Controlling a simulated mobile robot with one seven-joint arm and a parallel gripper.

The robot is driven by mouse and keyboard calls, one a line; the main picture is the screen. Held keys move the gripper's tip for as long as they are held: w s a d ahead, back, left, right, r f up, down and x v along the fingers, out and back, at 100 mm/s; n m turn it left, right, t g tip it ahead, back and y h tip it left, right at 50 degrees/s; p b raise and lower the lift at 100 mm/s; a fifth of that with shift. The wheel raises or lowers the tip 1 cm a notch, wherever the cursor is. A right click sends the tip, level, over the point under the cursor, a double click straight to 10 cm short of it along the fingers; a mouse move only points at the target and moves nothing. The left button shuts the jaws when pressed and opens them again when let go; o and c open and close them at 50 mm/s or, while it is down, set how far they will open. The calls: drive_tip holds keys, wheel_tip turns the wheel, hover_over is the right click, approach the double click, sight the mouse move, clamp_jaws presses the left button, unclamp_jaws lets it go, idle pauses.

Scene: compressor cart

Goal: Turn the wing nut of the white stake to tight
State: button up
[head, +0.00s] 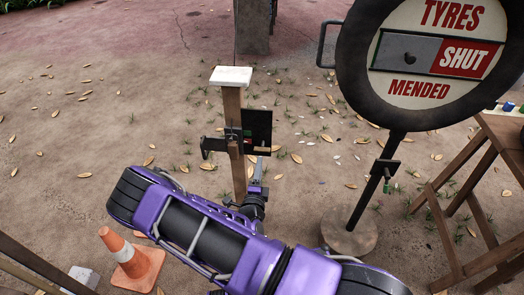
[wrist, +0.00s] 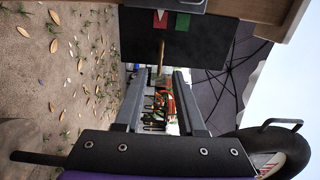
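The white stake is a wooden post with a white cap (head: 231,76), upright in the middle of the head view. A dark clamp and black plate (head: 258,128) are fixed to it. In the wrist view the plate (wrist: 205,48) carries a red patch (wrist: 160,18) and a green patch (wrist: 183,21). A tan, stick-like piece (wrist: 161,48), perhaps the nut's wing, stands near the red patch. My gripper (wrist: 157,73) is open, with its two fingers apart and the tan piece's end near the gap. I cannot tell if they touch. In the head view my gripper (head: 256,180) is below the plate, partly hidden.
A round sign (head: 425,60) on a dark post stands to the right, with a wooden trestle (head: 470,215) beyond it. An orange cone (head: 130,258) is at lower left, by my arm. The leaf-strewn ground left of the stake is clear.

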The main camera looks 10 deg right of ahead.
sight(262, 149)
drive_tip(key=b+x, duration=0.1)
drive_tip(key=x, duration=0.7)
drive_tip(key=shift+w+d, duration=0.1)
drive_tip(key=shift+w, duration=0.3)
clamp_jaws()
